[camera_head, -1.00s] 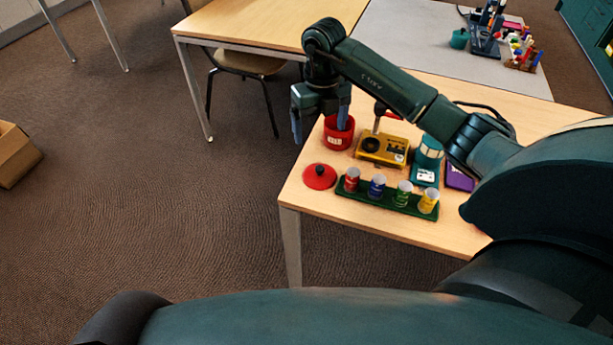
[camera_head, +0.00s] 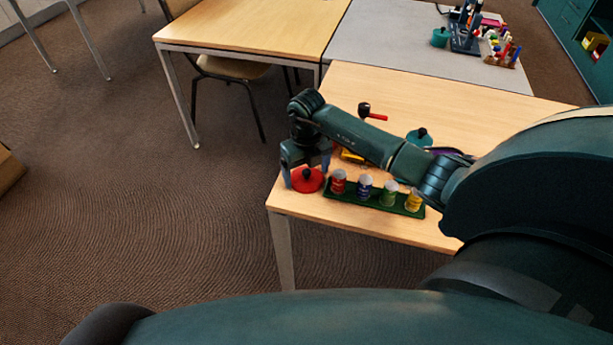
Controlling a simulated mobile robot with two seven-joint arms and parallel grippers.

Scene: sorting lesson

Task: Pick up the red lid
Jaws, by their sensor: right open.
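The red lid (camera_head: 310,184) is a round disc with a dark knob. It lies at the left front corner of the wooden table (camera_head: 365,220). My right gripper (camera_head: 306,182) is open, with one finger on each side of the lid's knob in the picture. The fingers point down; I cannot tell whether they touch the lid. My left gripper is not in view.
A green rack (camera_head: 375,199) with several coloured cups stands just right of the lid. A yellow box (camera_head: 350,156) is partly hidden behind my arm. A red-handled tool (camera_head: 371,113) and a teal lid (camera_head: 419,137) are further back.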

